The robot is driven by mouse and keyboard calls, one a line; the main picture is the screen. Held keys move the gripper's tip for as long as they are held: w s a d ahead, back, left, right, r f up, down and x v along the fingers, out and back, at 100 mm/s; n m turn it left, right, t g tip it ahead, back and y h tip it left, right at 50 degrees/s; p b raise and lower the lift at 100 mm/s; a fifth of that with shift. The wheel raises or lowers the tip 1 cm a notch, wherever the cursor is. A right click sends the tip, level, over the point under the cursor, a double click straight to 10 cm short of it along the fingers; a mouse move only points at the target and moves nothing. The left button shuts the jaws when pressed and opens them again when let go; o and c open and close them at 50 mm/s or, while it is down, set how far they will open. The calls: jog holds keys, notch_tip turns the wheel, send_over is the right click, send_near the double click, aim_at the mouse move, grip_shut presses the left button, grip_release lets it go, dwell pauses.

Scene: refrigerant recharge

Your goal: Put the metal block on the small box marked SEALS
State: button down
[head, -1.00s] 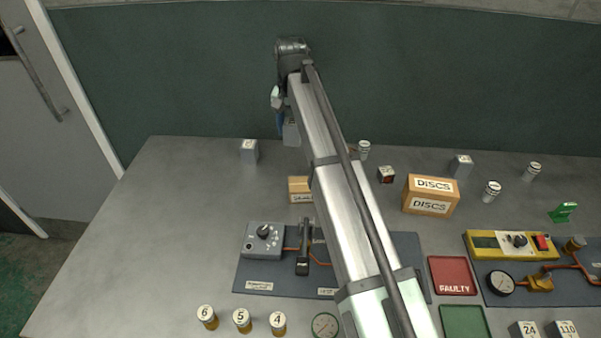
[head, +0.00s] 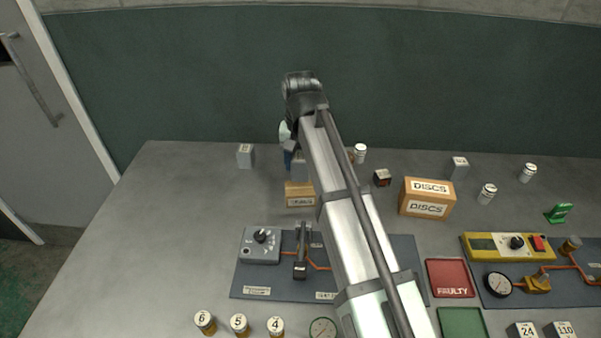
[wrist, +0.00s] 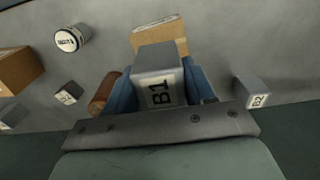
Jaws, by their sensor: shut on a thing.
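A grey metal block marked B1 (wrist: 158,88) is held between the blue fingers of my gripper (wrist: 160,95). In the head view the held block (head: 299,169) shows just behind the small cardboard box (head: 299,194), partly overlapping its top edge in the picture. My gripper (head: 291,160) is partly hidden by my arm. The small box has a white label, hard to read here. In the wrist view the box (wrist: 160,33) shows beyond the block, partly covered by it. I cannot tell whether block and box touch.
A second grey block, B2 (head: 245,156), stands to the left; it also shows in the wrist view (wrist: 253,95). The DISCS box (head: 427,198) stands to the right. A brown cylinder (wrist: 103,92) shows beside my gripper. A grey control unit (head: 261,245) sits in front.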

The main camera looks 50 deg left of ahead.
aim_at(300, 173)
jog(key=shift+f, duration=2)
jog(key=shift+c, duration=2)
grip_release()
jog(key=shift+f, duration=0.15)
notch_tip(300, 173, up, 12)
jog(key=shift+r, duration=0.15)
